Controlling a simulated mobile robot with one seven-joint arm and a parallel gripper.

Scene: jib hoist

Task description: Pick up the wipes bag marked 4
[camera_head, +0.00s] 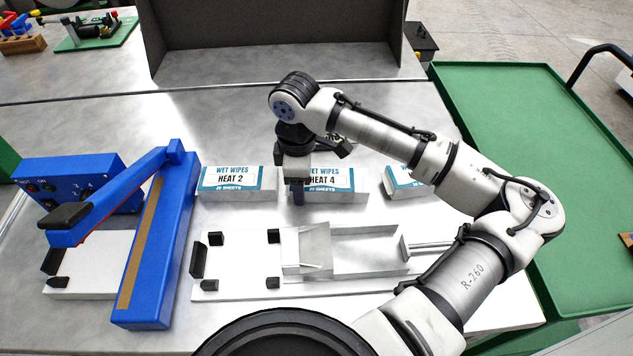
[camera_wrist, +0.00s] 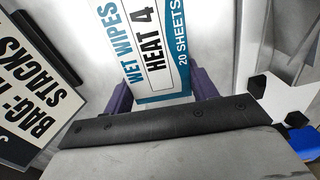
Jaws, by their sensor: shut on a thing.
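The wipes bag marked HEAT 4 (camera_head: 334,184) is a white block with a blue-edged label, in the middle of the row on the metal table. It also shows in the wrist view (camera_wrist: 150,50), between the two dark purple fingers. My gripper (camera_head: 297,190) points down at the bag's left part and is shut on it; the wrist view shows the gripper (camera_wrist: 160,95) with a finger on each side. Part of the label is hidden by the gripper in the head view. I cannot tell whether the bag is clear of the table.
A bag marked HEAT 2 (camera_head: 237,184) stands to the left and another wipes bag (camera_head: 405,182) to the right, partly behind my arm. A blue sealer (camera_head: 155,240) stands at left. A white tray fixture (camera_head: 350,252) lies in front. A sign (camera_wrist: 30,90) shows in the wrist view.

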